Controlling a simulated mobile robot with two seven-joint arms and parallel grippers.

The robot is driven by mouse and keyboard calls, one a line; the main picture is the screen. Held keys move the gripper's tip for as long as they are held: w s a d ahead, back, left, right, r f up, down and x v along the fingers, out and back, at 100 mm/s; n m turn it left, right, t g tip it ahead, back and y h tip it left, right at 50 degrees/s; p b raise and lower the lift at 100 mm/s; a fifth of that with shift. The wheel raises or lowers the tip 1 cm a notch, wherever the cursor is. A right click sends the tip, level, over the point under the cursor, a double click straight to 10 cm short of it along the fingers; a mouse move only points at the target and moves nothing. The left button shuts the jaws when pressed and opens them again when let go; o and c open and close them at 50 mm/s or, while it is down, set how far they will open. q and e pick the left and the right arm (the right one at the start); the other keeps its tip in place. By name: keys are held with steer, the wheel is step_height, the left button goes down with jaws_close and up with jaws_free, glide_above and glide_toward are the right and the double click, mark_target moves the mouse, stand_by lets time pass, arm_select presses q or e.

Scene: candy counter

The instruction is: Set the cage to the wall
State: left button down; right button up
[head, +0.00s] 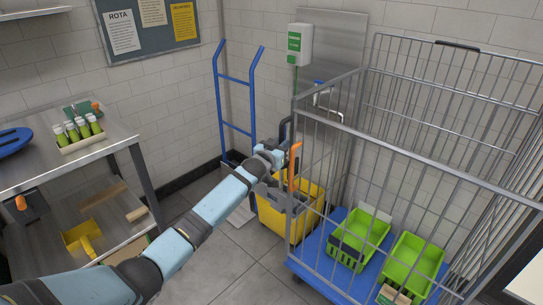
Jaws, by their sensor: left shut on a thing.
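The cage (430,150) is a tall grey wire roll cage on a blue base (335,275), at the right of the head view. It stands upright, a little out from the tiled wall (345,12). My left gripper (290,168) reaches in from the left and is shut at the cage's left side. An upright orange piece shows at the gripper, and its fingertips are partly hidden, so the exact grip point is unclear. My right gripper is not in view.
Green crates (412,262) stand on the cage's base. A yellow bucket (303,215) and a blue hand truck (221,100) stand by the wall. A metal table (50,165) holds green bottles at left. The floor (225,255) between table and cage is clear.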

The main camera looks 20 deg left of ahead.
arm_select(q)
steer(key=shift+w+r, duration=0.1)
steer(key=shift+w, duration=0.15)
steer(key=shift+r, duration=0.25)
steer(key=shift+w, duration=0.1)
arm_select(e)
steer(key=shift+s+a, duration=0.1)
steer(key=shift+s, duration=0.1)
arm_select(q)
steer(key=shift+w, duration=0.1)
steer(key=c, duration=1.4)
jaws_free()
steer(key=shift+o, duration=0.2)
steer(key=shift+w+d+f, duration=0.15)
steer(key=shift+f, duration=0.1)
steer(key=shift+s, duration=0.4)
steer(key=s+a+p, duration=0.1)
steer(key=s+a, duration=0.1)
steer(key=s, duration=1)
steer(key=shift+s+a+p, duration=0.35)
steer(key=shift+s+p, duration=0.05)
